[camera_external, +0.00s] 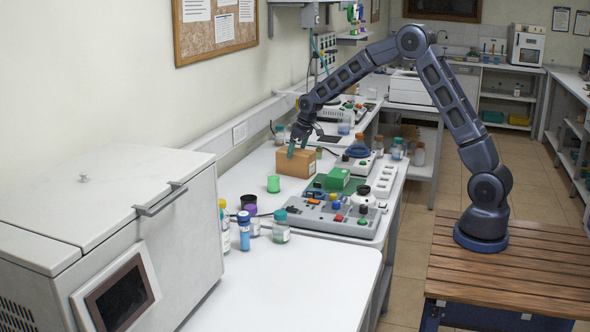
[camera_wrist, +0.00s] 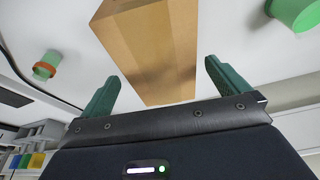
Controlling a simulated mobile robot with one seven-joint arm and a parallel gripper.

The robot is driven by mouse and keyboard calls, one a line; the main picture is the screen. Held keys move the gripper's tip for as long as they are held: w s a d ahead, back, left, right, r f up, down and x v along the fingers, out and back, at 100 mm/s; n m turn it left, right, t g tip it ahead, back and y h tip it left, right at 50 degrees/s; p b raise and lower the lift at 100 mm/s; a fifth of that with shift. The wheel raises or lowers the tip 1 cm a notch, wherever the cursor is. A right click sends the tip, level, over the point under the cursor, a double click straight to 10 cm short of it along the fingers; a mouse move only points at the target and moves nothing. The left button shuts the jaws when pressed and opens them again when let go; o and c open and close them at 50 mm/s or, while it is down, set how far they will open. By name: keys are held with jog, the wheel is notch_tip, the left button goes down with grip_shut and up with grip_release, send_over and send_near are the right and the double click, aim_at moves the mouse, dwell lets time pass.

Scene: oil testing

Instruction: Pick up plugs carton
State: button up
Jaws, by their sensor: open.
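The plugs carton appears to be the brown cardboard box (camera_external: 294,163) on the white bench in the external view, near the wall. It fills the upper middle of the wrist view (camera_wrist: 152,50). My gripper (camera_external: 298,146) is right at the box's top in the external view. In the wrist view its two green fingers (camera_wrist: 160,85) are spread apart, one to each side of the box's near end. I see no clear contact between fingers and box. No label naming the contents is readable.
Several bottles, one with a blue body (camera_external: 244,231), stand nearer the camera. The bench front (camera_external: 300,281) is clear.

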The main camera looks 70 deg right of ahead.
jog(key=x, duration=0.4)
jog(key=c, duration=1.1)
jog(key=shift+r, duration=0.1)
